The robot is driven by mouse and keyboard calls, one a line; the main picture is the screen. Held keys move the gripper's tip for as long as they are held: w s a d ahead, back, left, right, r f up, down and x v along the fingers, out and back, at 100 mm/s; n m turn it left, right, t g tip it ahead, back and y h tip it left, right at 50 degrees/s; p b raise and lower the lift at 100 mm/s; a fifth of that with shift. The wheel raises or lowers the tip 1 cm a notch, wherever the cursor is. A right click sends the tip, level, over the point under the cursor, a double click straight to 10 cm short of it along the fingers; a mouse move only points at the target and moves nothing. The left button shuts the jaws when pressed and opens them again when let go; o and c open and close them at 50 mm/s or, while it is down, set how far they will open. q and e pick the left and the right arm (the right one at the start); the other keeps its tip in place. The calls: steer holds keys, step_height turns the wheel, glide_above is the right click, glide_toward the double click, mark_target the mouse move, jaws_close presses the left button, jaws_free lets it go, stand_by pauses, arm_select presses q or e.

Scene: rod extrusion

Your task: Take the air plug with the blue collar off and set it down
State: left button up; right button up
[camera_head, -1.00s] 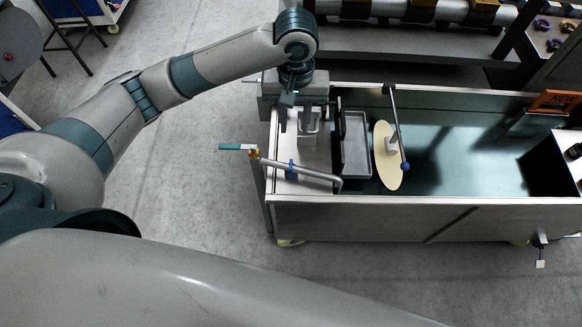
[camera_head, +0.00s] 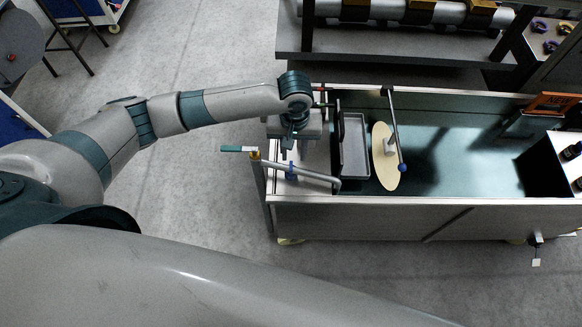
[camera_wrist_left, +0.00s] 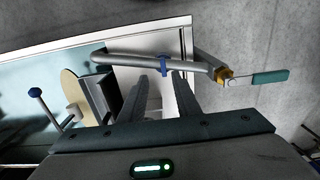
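A blue collar (camera_head: 291,170) sits around a grey bent pipe (camera_head: 315,176) at the left end of the metal trough. In the left wrist view the blue collar (camera_wrist_left: 163,65) shows just beyond my fingertips, in line with the gap between them. I cannot make out a plug body separate from the pipe. My left gripper (camera_head: 288,150) is above the trough's left end, close to the collar. Its two fingers (camera_wrist_left: 160,82) stand apart with nothing between them. My right gripper is not in view.
The pipe's outer end has a brass fitting (camera_wrist_left: 226,74) and a teal lever (camera_head: 238,149), which stick out past the trough. A grey tray (camera_head: 355,150), a cream disc (camera_head: 384,180) and a blue-knobbed rod (camera_head: 396,130) stand to the right. The trough (camera_head: 470,150) beyond is mostly clear.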

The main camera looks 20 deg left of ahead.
mark_target(291, 167)
arm_select(q)
steer(key=shift+f, duration=0.2)
steer(key=shift+s+a+f+p, duration=0.15)
steer(key=shift+s+f+p, duration=0.1)
steer(key=shift+f+p, duration=0.25)
steer(key=f, duration=0.2)
steer(key=f+p, duration=0.1)
steer(key=shift+s+a, duration=0.15)
steer(key=shift+s, duration=0.1)
steer(key=shift+f, duration=0.55)
jaws_close()
